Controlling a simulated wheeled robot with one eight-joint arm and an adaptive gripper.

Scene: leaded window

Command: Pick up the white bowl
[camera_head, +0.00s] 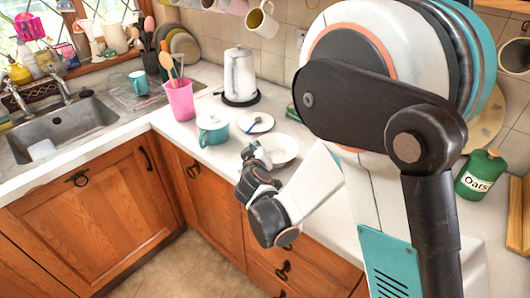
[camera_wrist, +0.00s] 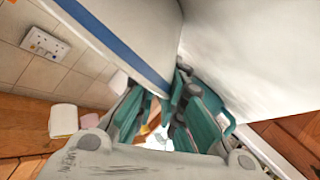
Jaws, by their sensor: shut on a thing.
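The white bowl (camera_head: 282,150) is on or just above the counter in the middle of the head view; I cannot tell if it touches the counter. In the wrist view the bowl (camera_wrist: 245,45) fills the upper part, very close, with a blue band on one side of its wall. My gripper (camera_head: 257,157) is at the bowl's left edge. In the wrist view the teal fingers of my gripper (camera_wrist: 174,95) are shut on the bowl's rim, one finger on each side of the wall. Part of the bowl is hidden behind my fingers.
A teal pot (camera_head: 213,130) and a small plate (camera_head: 255,123) with a blue-and-white utensil stand behind and left. A pink utensil cup (camera_head: 180,101), a white kettle (camera_head: 239,75) and a sink (camera_head: 65,130) are farther left. A green oats jar (camera_head: 481,175) is right.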

